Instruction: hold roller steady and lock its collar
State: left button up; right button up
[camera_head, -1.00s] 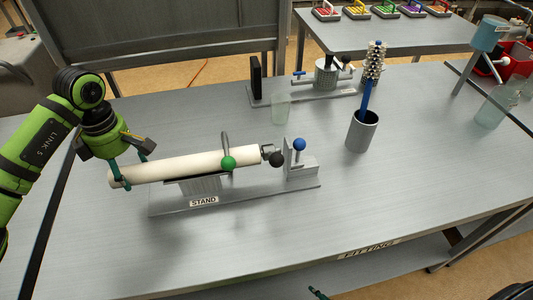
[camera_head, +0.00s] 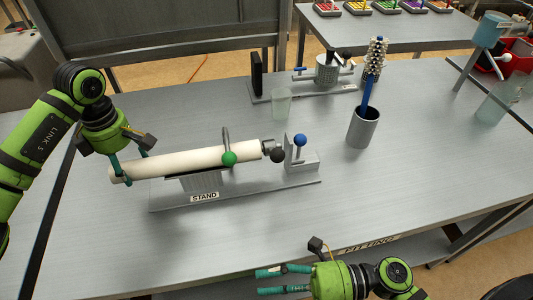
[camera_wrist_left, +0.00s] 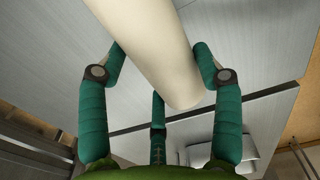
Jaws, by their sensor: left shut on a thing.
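The long white roller (camera_head: 195,159) lies across the stand (camera_head: 203,196), under a grey hoop with a green ball (camera_head: 229,158). At its right end is a metal collar (camera_head: 268,147) with a black ball knob (camera_head: 277,155), beside a bracket with a blue ball (camera_head: 300,140). My left gripper (camera_head: 136,168) is shut on the roller's left end. In the left wrist view the roller (camera_wrist_left: 160,50) lies between my left fingers (camera_wrist_left: 157,85). My right gripper (camera_head: 272,281) is at the bottom edge, fingers apart and empty, clear of the roller. I cannot tell the collar's lock state.
A clear cup (camera_head: 281,103) stands behind the stand. A grey holder (camera_head: 363,128) with a blue-handled brush (camera_head: 372,75) stands to the right. A second fixture (camera_head: 325,75) is at the back. The bench (camera_head: 400,190) is clear at front and right.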

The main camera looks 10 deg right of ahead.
jog(key=w+d+r+n+t+h, duration=0.25)
jog(key=w+d+n+t, duration=0.2)
jog(key=w+d, duration=0.3)
jog(key=n+t+h, duration=0.2)
jog(key=n+t, duration=0.2)
jog(key=t, duration=0.2)
send_near(279, 156)
jog(key=x, duration=0.7)
jog(key=f+x, duration=0.1)
jog(key=x, duration=0.2)
jog(key=shift+w+f, duration=0.1)
jog(key=shift+w, duration=0.4)
jog(key=shift+d, duration=0.1)
grip_shut()
